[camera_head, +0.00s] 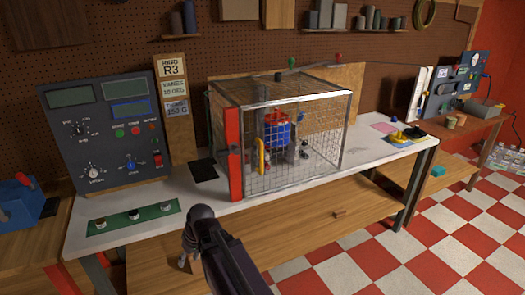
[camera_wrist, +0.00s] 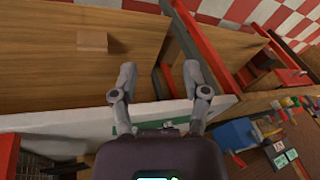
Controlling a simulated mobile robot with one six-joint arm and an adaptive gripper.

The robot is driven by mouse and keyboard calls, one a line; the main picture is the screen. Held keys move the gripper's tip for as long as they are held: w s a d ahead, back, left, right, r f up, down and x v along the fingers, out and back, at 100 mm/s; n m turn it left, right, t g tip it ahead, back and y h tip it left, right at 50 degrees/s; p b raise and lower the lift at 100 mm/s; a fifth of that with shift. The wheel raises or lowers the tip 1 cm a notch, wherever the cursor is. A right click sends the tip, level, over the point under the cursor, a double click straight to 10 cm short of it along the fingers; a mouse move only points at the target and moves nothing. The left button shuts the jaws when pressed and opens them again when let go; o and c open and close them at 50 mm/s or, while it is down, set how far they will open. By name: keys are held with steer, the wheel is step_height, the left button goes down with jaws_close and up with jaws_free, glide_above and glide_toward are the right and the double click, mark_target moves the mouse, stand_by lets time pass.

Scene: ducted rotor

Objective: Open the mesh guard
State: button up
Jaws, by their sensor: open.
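The mesh guard (camera_head: 290,135) is a wire cage with a metal frame on the white-topped bench. A red post (camera_head: 233,153) stands at its front left edge, with a yellow handle (camera_head: 261,157) on the front mesh beside it. The front looks closed. Inside are a blue and red part (camera_head: 277,130) and smaller items, partly hidden by mesh. In the wrist view, my gripper (camera_wrist: 160,70) is open and empty, fingers apart, over the bench's front edge. In the head view my arm is in front of the bench, left of and below the handle.
A dark pad (camera_head: 204,170) lies between panel and guard. A blue vise (camera_head: 27,204) is at far left. Floor space at right is clear.

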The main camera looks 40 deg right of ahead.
steer(key=w+d+r+t+y, duration=0.1)
steer(key=w+d+r+t, duration=0.3)
steer(key=d, duration=0.5)
steer(key=w+d+r+t+y, duration=0.1)
steer(key=w+d+r+t, duration=0.1)
steer(key=d+r+t, duration=0.55)
steer(key=s+d+r+t+h, duration=0.2)
steer(key=s+d+r+h, duration=0.1)
steer(key=d, duration=0.8)
steer(key=s+d+r+m+t+h+p, duration=0.1)
steer(key=s+d+r+t+h, duration=0.1)
steer(key=d, duration=0.9)
step_height(320, 180, up, 3)
steer(key=shift+s+d+f+m+h, duration=0.2)
steer(key=shift+s+d+m+h, duration=0.15)
steer(key=shift+s, duration=0.35)
steer(key=w, duration=1.3)
steer(key=shift+w+d, duration=0.3)
steer(key=shift+w, duration=0.1)
jaws_close()
